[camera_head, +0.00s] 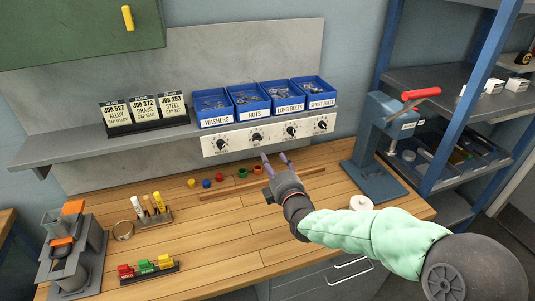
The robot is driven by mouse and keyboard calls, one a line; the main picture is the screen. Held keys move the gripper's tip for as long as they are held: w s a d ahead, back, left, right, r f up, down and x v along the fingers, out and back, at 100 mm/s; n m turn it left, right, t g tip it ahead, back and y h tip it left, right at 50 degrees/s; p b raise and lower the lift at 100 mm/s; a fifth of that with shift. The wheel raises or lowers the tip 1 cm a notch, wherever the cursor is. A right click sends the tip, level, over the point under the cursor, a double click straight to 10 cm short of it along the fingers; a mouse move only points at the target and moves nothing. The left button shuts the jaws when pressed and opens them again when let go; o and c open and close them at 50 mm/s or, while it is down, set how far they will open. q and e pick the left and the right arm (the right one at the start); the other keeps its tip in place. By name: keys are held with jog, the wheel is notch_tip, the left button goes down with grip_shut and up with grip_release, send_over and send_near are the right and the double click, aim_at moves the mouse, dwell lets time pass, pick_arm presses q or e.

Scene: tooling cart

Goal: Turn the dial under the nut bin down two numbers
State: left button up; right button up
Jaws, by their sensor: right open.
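The nut bin (249,98) is a blue bin labelled NUTS, second from the left in a row of blue bins on the grey shelf. Under it, on the white dial panel (238,142), is the black dial (257,137) with small marks around it, too small to read. My right gripper (274,158) is open and empty. Its fingers point up towards the panel, just below and right of the nut dial, and look apart from it; the exact gap cannot be told. My left gripper is not in view.
Other dials sit under the washers bin (215,107), the long bolts bin (282,96) and the short bolts bin (314,91). A blue press (376,150) with a red handle stands at right. Small coloured caps (206,183) and a wooden strip (225,193) lie below the panel.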

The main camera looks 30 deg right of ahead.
aim_at(258, 140)
jog(key=w+m+p, duration=0.2)
jog(key=w+m, duration=0.2)
jog(key=m, duration=0.1)
jog(key=w+d+m+p, duration=0.1)
jog(key=w+m+p, duration=0.2)
jog(key=m, duration=0.2)
jog(key=w+m+p, duration=0.2)
jog(key=w+m, duration=0.2)
jog(key=shift+w+d+r+m, duration=0.25)
jog(key=shift+w+d+m, duration=0.05)
jog(key=shift+d+m, duration=0.1)
grip_shut()
